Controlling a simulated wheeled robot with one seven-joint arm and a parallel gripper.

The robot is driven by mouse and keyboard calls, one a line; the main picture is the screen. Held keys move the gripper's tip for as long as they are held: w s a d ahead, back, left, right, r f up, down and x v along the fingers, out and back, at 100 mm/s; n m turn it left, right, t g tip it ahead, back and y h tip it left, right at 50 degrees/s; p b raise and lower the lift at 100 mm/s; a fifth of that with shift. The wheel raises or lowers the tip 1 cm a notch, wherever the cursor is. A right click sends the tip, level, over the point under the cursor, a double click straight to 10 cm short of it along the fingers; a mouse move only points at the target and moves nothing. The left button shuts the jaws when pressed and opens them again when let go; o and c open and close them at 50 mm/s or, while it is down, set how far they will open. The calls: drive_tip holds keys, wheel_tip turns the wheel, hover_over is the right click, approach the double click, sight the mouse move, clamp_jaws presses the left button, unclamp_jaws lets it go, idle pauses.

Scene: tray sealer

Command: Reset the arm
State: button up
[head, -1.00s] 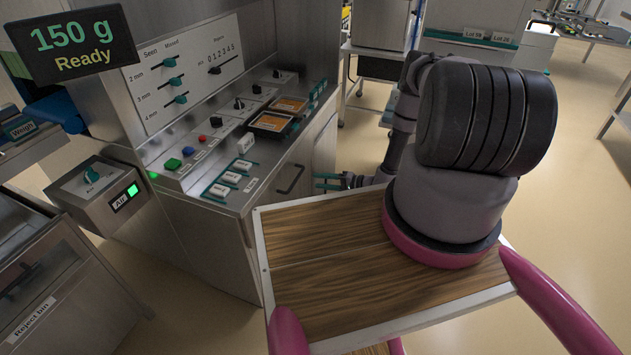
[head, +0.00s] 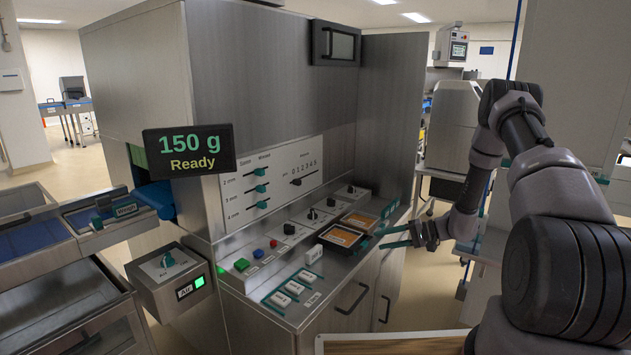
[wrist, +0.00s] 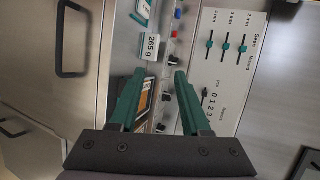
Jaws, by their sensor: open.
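My gripper (head: 396,237) is open, with its two teal fingers apart and nothing between them. In the head view it is at the right end of the machine's control counter, just right of two trays with orange contents, the nearer tray (head: 342,236) and the farther tray (head: 361,221). My arm comes in from the right, bent at the elbow. In the wrist view the open fingers (wrist: 160,78) point toward the control panel (wrist: 226,60), with the counter between and left of them. I cannot tell the exact gap to the counter.
The counter carries a green button (head: 241,265), a red button (head: 273,243), several knobs and white blocks. A display (head: 188,152) reads 150 g Ready. An Air box (head: 170,275) with a lit green light stands at left. Door handles (head: 352,298) stick out below the counter.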

drive_tip(key=s+a+r+n+g+h, duration=0.1)
drive_tip(key=s+r+h, duration=0.15)
drive_tip(key=r, duration=0.75)
drive_tip(key=s+a+r+g+h, duration=0.1)
drive_tip(key=s+r, duration=0.3)
drive_tip(key=r, duration=0.5)
drive_tip(key=s+r+n+g+h, duration=0.15)
drive_tip(key=s+r, duration=0.25)
drive_tip(key=r, duration=0.6)
drive_tip(key=s+d+r+m+t+h, duration=0.1)
drive_tip(key=s+d+r+t+h, duration=0.1)
drive_tip(key=s+r, duration=0.5)
drive_tip(key=s+d+r+m+t+h, duration=0.1)
drive_tip(key=s+r+t+h, duration=0.3)
drive_tip(key=s+r, duration=0.4)
drive_tip(key=shift+s+d+m+t+h, duration=0.35)
drive_tip(key=shift+s+m+t, duration=0.3)
drive_tip(key=shift+s, duration=2.5)
